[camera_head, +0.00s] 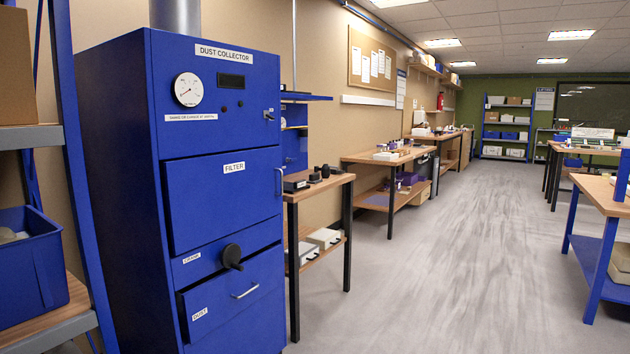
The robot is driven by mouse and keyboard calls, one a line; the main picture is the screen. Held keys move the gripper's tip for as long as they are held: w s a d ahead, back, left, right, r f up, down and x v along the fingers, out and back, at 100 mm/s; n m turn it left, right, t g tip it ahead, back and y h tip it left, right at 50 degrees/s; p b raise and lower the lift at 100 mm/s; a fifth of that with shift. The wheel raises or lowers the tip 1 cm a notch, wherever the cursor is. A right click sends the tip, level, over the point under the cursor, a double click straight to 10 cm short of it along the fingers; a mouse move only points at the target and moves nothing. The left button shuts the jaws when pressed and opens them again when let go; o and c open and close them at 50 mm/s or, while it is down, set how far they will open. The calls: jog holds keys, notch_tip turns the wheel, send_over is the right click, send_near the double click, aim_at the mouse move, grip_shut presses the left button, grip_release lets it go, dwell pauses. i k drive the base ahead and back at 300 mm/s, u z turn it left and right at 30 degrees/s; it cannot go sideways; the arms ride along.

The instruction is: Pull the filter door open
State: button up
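The filter door (222,197) is a blue panel in the middle of the tall blue dust collector cabinet (115,180) at the left of the head view. It carries a white "FILTER" label (234,168) and looks shut. A slim upright handle (279,182) is at the door's right edge. Below the door are a black crank knob (232,256) and a dust drawer (235,300) with a bar handle, which stands slightly out. My gripper is not in view.
A blue shelf rack (80,180) with a blue bin (30,265) stands left of the cabinet. A small wooden table (320,187) with black items stands close on its right. The grey floor (430,270) in front and to the right is open, with workbenches farther off.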

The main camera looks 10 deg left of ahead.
aim_at(211, 198)
jog(key=z, duration=0.1)
jog(key=i, duration=1.15)
jog(key=u, duration=0.65)
jog(key=i, duration=0.3)
jog(key=u, duration=0.45)
